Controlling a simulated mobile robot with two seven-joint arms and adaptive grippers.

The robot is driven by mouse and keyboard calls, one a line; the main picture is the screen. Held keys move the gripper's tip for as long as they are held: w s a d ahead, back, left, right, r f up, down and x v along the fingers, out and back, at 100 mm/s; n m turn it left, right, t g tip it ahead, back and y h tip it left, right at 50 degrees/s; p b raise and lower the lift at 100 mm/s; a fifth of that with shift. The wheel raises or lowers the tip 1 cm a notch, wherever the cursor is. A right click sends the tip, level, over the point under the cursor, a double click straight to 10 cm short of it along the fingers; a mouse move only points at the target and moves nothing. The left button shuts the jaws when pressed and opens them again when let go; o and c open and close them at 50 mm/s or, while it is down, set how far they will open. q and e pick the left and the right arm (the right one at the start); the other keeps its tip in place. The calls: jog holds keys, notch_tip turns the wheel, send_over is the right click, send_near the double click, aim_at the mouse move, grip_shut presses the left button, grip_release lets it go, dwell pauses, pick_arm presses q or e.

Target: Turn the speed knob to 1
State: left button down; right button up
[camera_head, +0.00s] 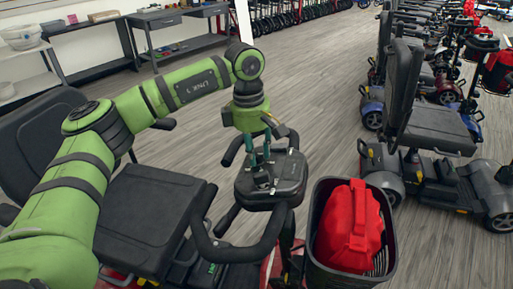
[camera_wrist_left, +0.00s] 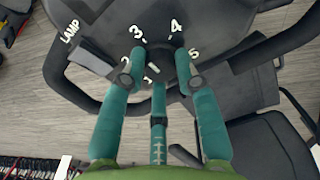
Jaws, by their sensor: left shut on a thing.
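The speed knob (camera_wrist_left: 160,62) is a dark round knob on the black control panel (camera_wrist_left: 95,25) of a scooter. White numbers are printed around it; 3, 4 and 5 read clearly, and other marks are partly covered by the fingers. I cannot tell which number the knob points to. My left gripper (camera_wrist_left: 161,72) has teal fingers that are shut on the knob from both sides, with a further finger below. In the head view the left gripper (camera_head: 261,166) reaches down onto the panel (camera_head: 290,172), and its fingers hide most of the knob. My right gripper is not in view.
Black handlebars (camera_head: 240,252) curve around the panel. A dark basket (camera_head: 324,272) holding a red bag (camera_head: 349,228) stands close on the right. The scooter's black seat (camera_head: 150,215) is on the left. Other scooters line the right; the wooden floor (camera_head: 320,75) between is clear.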

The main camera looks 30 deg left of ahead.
pick_arm(q)
jog(key=n+p, duration=0.1)
jog(key=n, duration=0.5)
jog(key=shift+a+n, duration=0.1)
jog(key=shift+n, duration=0.2)
jog(key=n+p, duration=0.1)
jog(key=n, duration=0.4)
jog(key=shift+g, duration=0.3)
jog(key=n+p, duration=0.1)
jog(key=n, duration=0.4)
jog(key=shift+n+h+p, duration=0.3)
jog(key=shift+n+p, duration=0.05)
jog(key=shift+n, duration=0.05)
jog(key=n+p, duration=0.1)
jog(key=n, duration=0.4)
jog(key=shift+s+f+n+p, duration=0.1)
jog(key=shift+n+p, duration=0.2)
jog(key=shift+n, duration=0.1)
jog(key=c, duration=0.9)
grip_release()
